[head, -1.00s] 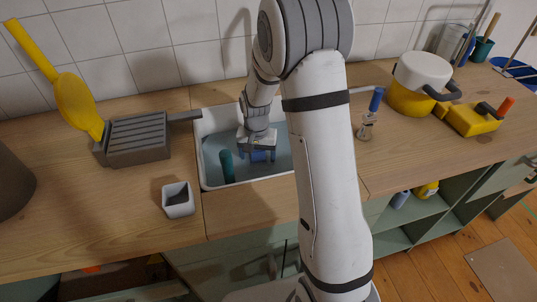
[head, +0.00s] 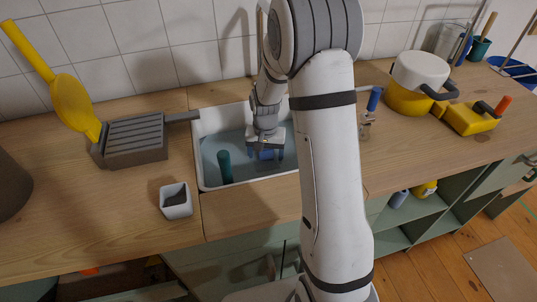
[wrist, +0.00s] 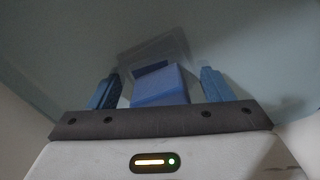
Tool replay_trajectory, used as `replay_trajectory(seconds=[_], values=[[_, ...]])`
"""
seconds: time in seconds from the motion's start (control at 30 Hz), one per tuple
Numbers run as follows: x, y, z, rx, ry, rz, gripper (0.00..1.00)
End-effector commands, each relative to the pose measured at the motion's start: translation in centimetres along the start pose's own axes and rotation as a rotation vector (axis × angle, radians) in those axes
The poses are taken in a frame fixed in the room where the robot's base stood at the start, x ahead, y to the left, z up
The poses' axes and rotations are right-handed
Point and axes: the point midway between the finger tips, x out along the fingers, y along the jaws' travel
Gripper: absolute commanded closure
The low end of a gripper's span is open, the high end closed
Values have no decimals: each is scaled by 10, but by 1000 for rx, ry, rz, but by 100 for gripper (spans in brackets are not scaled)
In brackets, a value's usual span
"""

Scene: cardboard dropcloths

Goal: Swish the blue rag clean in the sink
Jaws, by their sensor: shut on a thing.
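The white sink (head: 203,172) is set into the wooden counter and holds grey-blue water. My gripper (head: 267,154) is down in the sink, at the water, with its fingers pointing downward. The blue rag (head: 266,155) shows as a small blue patch between the fingers in the head view. In the wrist view the rag (wrist: 160,84) is a folded blue block between the two blue-looking fingers of my gripper (wrist: 158,90). My gripper is shut on it. The rag's lower part and the fingertips are hard to make out through the water.
A teal cylinder (head: 225,167) stands in the sink left of my gripper. A small white square cup (head: 175,201) stands near the front edge. A blue-handled item (head: 373,100) and yellow pot (head: 412,97) are right.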

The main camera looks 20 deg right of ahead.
Motion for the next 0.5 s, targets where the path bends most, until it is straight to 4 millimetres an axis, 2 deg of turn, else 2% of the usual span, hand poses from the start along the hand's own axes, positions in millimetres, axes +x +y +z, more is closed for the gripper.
replay_trajectory(seconds=[0.1, 0.3, 0.4, 0.5], values=[[0, -18, 6, -5, 1, 0, 39], [0, -38, 14, -2, 0, 0, 39], [0, -42, 15, -1, 0, 0, 39], [0, -37, 13, 2, 0, 0, 39]])
